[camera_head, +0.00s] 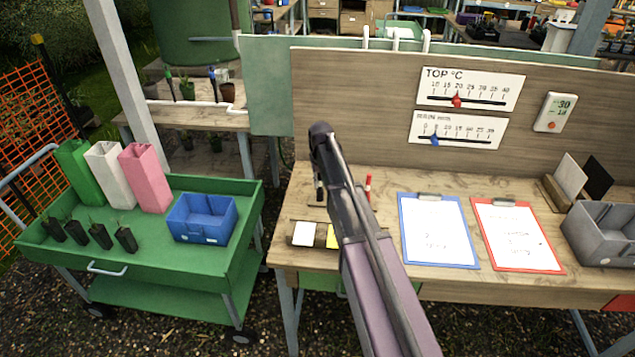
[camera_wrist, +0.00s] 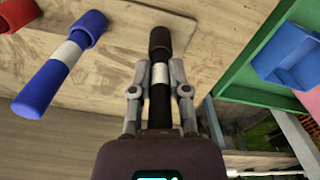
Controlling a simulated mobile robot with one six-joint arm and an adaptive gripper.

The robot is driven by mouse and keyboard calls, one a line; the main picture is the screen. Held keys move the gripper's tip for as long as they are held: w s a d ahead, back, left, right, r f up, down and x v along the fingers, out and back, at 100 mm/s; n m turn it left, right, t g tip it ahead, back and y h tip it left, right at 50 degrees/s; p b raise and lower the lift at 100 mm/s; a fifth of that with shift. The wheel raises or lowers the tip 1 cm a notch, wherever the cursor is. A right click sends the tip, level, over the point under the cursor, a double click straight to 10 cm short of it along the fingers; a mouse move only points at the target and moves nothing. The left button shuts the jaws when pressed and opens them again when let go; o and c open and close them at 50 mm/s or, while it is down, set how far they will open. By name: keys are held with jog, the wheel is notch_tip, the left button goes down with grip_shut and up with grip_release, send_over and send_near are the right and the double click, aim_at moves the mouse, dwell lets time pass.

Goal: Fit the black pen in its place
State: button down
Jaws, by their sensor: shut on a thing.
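The black pen (camera_wrist: 160,42) has a white band and a thicker black end. My gripper (camera_wrist: 159,70) is shut on it, with one finger on each side near the white band. In the wrist view the pen lies along the gripper's direction, thick end away from the palm. A blue pen (camera_wrist: 63,62) with a white band is to its left, apart from the gripper. A red pen (camera_wrist: 16,14) is cut off at the upper left corner; a red pen also stands on the workbench in the head view (camera_head: 368,187). My arm hides much of this area. I cannot make out the black pen's place.
The workbench (camera_head: 385,185) holds a blue clipboard (camera_head: 437,232), a red clipboard (camera_head: 516,236) and a grey bin (camera_head: 603,232). A backboard (camera_head: 350,100) rises behind. White (camera_head: 303,233) and yellow (camera_head: 332,236) pieces lie near its left edge. A green cart (camera_head: 150,257) with a blue bin (camera_head: 201,219) stands left.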

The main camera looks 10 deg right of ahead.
dwell(0.3)
jog(key=c, duration=0.5)
grip_release()
jog(key=shift+s, duration=0.15)
jog(key=s, duration=2.8)
jog(key=shift+s+a, duration=0.3)
jog(key=shift+a, duration=0.1)
